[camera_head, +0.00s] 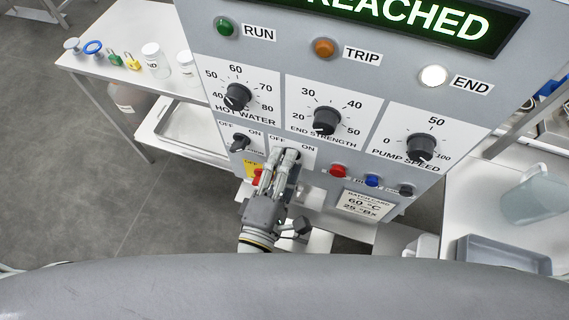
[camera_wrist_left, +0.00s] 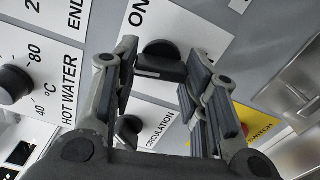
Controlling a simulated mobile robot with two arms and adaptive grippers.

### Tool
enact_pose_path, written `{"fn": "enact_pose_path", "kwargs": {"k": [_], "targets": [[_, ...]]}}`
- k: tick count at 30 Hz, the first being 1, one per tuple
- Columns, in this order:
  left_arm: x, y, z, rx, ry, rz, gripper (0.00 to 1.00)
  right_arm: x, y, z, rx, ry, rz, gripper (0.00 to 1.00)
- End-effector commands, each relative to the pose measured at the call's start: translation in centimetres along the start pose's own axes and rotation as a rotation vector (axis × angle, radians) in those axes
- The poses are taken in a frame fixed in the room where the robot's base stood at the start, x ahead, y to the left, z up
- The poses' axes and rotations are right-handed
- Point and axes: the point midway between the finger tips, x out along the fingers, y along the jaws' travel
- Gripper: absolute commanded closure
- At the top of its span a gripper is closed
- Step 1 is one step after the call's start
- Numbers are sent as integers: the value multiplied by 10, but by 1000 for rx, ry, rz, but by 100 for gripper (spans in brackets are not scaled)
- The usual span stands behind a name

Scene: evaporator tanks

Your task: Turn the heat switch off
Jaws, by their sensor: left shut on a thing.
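The heat switch (camera_wrist_left: 160,58) is a black knob on the grey panel, with an ON label beside it in the left wrist view. My left gripper (camera_wrist_left: 157,74) has a finger on each side of this knob and is shut on it. In the head view my left gripper (camera_head: 284,160) reaches up to the switch between its OFF and ON labels and hides most of the knob and its name. Which way the knob points is hard to tell. My right gripper is not in view.
The circulation switch (camera_head: 239,143) is close to the left of my gripper, with a red button (camera_head: 257,176) on yellow below it. Dials for hot water (camera_head: 237,97), end strength (camera_head: 326,121) and pump speed (camera_head: 420,148) sit above. The END lamp (camera_head: 433,76) glows white.

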Motion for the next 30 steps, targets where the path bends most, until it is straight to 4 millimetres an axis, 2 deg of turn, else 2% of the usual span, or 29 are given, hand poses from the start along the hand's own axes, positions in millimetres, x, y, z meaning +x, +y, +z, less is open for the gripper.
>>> {"fn": "enact_pose_path", "kwargs": {"k": [15, 30], "targets": [[0, -4, 0, -432, 1, -2, 83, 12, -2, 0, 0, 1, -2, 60], [0, -4, 1, -588, 1, -3, 83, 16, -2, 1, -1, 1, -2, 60]]}}
